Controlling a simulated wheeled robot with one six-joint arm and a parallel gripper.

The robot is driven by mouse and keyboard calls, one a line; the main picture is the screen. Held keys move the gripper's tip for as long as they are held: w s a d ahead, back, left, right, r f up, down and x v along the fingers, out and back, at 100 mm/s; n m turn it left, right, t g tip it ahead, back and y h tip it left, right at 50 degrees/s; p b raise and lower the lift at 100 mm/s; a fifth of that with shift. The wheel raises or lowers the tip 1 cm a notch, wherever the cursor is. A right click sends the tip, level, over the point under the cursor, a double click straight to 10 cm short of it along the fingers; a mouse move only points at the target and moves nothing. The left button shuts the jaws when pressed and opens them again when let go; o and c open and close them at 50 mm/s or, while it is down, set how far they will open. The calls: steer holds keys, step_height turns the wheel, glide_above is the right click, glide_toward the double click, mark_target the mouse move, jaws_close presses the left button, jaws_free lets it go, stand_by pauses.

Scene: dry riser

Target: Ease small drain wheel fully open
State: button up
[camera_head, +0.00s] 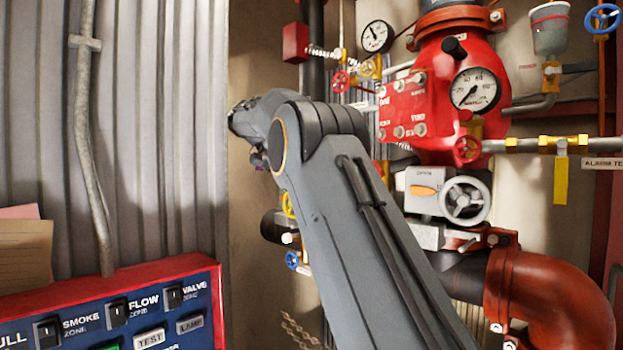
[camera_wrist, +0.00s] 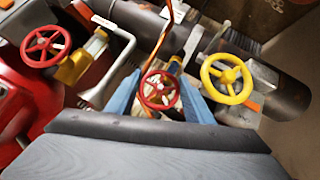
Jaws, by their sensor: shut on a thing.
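In the wrist view, a small red handwheel (camera_wrist: 160,91) with spokes sits between the two blue fingers of my gripper (camera_wrist: 160,94). The fingers are closed in on it from both sides, and my gripper is shut on this wheel. No label on it is readable, so I cannot tell how far it is turned. In the head view, my grey arm crosses the middle and hides this wheel and the fingers.
A yellow handwheel (camera_wrist: 230,79) stands close on the right in the wrist view, and a larger-looking red handwheel (camera_wrist: 46,46) on the left. The head view shows a red valve body (camera_head: 445,95) with gauges, a grey-wheeled box (camera_head: 447,195) and a blue switch panel (camera_head: 150,315).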

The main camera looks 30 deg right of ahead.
steer(key=shift+g, duration=0.4)
steer(key=o, duration=0.8)
steer(key=shift+s, duration=0.1)
steer(key=shift+c, duration=0.2)
